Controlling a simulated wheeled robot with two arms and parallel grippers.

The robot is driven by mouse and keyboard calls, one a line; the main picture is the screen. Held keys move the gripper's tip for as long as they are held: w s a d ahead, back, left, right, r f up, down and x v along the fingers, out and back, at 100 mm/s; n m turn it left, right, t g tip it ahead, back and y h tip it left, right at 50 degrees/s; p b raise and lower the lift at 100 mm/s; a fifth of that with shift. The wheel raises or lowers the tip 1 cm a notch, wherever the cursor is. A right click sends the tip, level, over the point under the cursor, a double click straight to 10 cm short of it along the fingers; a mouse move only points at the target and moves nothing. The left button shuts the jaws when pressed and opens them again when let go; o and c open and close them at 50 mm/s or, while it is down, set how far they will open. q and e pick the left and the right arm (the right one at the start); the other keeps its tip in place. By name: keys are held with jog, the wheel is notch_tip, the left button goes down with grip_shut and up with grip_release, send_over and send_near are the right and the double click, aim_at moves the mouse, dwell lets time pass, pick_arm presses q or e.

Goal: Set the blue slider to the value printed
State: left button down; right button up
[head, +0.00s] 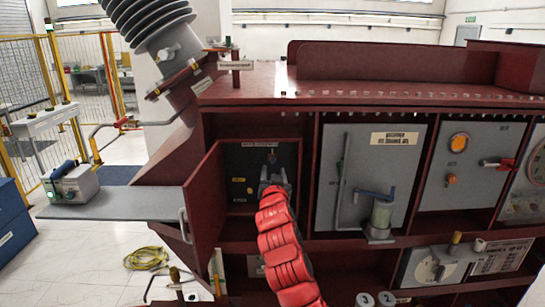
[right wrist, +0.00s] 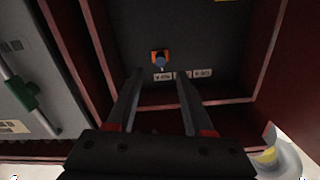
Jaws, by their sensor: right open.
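A small blue knob, which looks like the blue slider (head: 271,157), is on the dark back panel (head: 237,163) inside an open red compartment. In the right wrist view the blue knob (right wrist: 160,64) sits on an orange piece, close to a row of white labels (right wrist: 182,75). I cannot read the labels with certainty. My right gripper (head: 273,174) reaches into the compartment. In the right wrist view its two fingers (right wrist: 160,76) are apart and empty, pointing at the panel with the knob between their tips in the picture. My left gripper is not in view.
The compartment's red door (head: 203,197) stands open at the left. A grey shelf (head: 115,202) carries a box with a blue handle (head: 70,183). To the right are a grey panel with a cylinder (head: 381,216) and a panel with orange lamps (head: 458,143). A yellow cable (head: 147,258) lies on the floor.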

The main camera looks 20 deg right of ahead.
aim_at(273, 161)
jog(key=p+x, duration=0.2)
jog(key=x, duration=0.5)
jog(key=shift+p, duration=0.3)
jog(key=shift+w+r, duration=0.1)
jog(key=shift+w, duration=0.1)
jog(key=shift+w+d, duration=0.1)
jog(key=shift+w, duration=0.1)
grip_shut()
dwell(0.9)
